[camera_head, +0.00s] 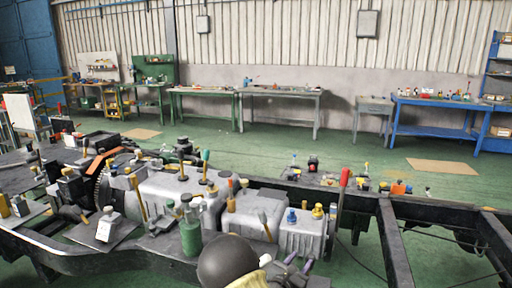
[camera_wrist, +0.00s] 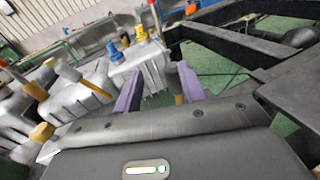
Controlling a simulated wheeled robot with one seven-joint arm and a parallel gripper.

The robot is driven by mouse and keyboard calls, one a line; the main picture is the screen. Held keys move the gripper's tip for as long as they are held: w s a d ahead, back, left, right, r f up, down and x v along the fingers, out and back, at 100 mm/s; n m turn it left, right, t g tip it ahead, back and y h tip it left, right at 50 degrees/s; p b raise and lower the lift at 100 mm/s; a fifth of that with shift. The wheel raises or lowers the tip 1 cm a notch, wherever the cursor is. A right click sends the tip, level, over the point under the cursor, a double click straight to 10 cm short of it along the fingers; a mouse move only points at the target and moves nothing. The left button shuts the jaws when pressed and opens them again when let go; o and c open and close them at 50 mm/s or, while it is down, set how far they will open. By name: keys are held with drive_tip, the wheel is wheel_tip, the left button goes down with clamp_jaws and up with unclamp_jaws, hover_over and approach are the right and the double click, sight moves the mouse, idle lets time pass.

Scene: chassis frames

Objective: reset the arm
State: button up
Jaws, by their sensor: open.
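My gripper (camera_wrist: 158,88) shows in the wrist view with its two purple fingers apart and nothing between them. In the head view, my gripper (camera_head: 290,265) is low in the picture, right of the middle, partly hidden by my dark round arm link. It is just in front of a grey metal housing (camera_head: 303,240) on the chassis. In the wrist view the same housing (camera_wrist: 138,62) lies just beyond the fingers, with a blue fitting (camera_wrist: 113,51) and a yellow fitting (camera_wrist: 141,33) on top. I cannot tell whether the fingers touch it.
The dark chassis frame (camera_head: 395,240) runs across the front, crowded with upright tools, including a red-handled one (camera_head: 344,178) and a green bottle (camera_head: 190,238). Workbenches, among them a blue one (camera_head: 436,114), line the back wall. Green floor between is mostly clear.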

drive_tip(key=s+d+m+g+h, duration=0.1)
drive_tip(key=s+d+m+g, duration=0.45)
drive_tip(key=s+m, duration=0.2)
drive_tip(key=s+d+m+g, duration=0.5)
drive_tip(key=s+m+g, duration=0.1)
drive_tip(key=s, duration=0.2)
drive_tip(key=s+a+m+g+y, duration=0.3)
drive_tip(key=s+m+y, duration=0.25)
drive_tip(key=s, duration=0.35)
drive_tip(key=s+a+r+m+t+y, duration=0.35)
drive_tip(key=a+r+m+y, duration=0.2)
drive_tip(key=m, duration=0.35)
wheel_tip(320, 180, up, 13)
drive_tip(key=p, duration=1.3)
drive_tip(key=shift+s+a+g, duration=0.15)
drive_tip(key=shift+a+g, duration=0.05)
drive_tip(key=shift+g, duration=0.2)
